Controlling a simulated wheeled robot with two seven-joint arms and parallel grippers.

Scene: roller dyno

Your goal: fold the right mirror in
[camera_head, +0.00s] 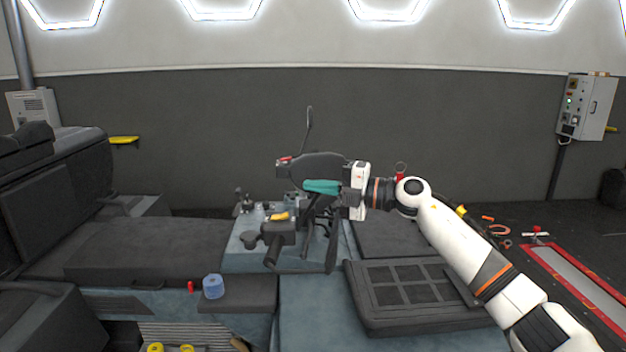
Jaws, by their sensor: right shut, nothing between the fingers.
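My left gripper is out of view.
A dark ribbed panel (405,290) lies below my right arm. A blue roll (213,286) sits in front left. A red-framed ramp (580,280) and loose tools (499,230) are on the right floor.

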